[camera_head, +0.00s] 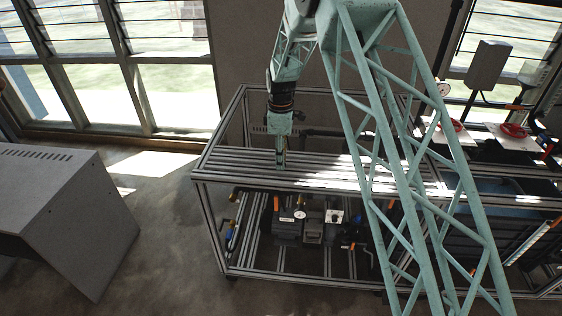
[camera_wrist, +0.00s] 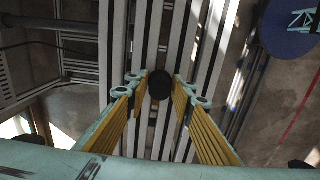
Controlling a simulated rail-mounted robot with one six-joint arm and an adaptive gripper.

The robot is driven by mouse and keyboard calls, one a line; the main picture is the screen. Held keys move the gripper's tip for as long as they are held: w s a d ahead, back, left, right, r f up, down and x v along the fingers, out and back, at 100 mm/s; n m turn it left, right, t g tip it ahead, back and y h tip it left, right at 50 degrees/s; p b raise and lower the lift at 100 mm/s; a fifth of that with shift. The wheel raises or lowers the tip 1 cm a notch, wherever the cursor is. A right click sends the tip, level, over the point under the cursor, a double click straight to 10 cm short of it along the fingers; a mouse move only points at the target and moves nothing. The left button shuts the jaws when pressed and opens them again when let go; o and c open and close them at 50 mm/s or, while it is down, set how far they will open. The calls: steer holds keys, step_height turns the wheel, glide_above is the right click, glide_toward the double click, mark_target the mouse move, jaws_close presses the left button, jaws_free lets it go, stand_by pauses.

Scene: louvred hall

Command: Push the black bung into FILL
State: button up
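The black bung (camera_wrist: 160,84) shows in the wrist view as a dark round shape between the tips of my gripper (camera_wrist: 161,80). The yellow-padded fingers stand on either side of it and seem to touch it. In the head view my gripper (camera_head: 281,158) points down, its tips close above the slatted top of the metal frame bench (camera_head: 330,172). The bung is too small to make out there. I cannot read a FILL label or pick out its opening in either view.
Below the slats are a gauge (camera_head: 299,214), dark pump-like units and pipes. A grey cabinet (camera_head: 70,215) stands at left. Red round handles (camera_head: 513,130) are at right. In the wrist view a blue disc (camera_wrist: 290,27) lies at upper right. Open floor lies left of the bench.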

jaws_close()
steer(key=shift+r, duration=0.45)
steer(key=shift+r+p, duration=0.85)
steer(key=shift+r, duration=1.15)
steer(key=s+d+f+m, duration=0.1)
steer(key=s+d, duration=0.2)
steer(key=s+d+f+m, duration=0.1)
steer(key=s+d, duration=0.2)
steer(key=d, duration=0.1)
steer(key=s+d+m, duration=0.1)
steer(key=s+d, duration=0.1)
steer(key=d, duration=0.1)
steer(key=shift+s+d+f, duration=0.3)
steer(key=shift+s+f, duration=0.1)
steer(key=s+d+f+m, duration=0.1)
steer(key=s+d+m, duration=0.2)
steer(key=s+d, duration=0.35)
steer(key=s+d+f+m+b, duration=0.2)
steer(key=d+f+m+b, duration=0.5)
steer(key=f+m, duration=0.3)
steer(key=shift+s+d+m+b, duration=0.2)
steer(key=shift+d+m+b, duration=0.2)
steer(key=shift+m+b, duration=0.2)
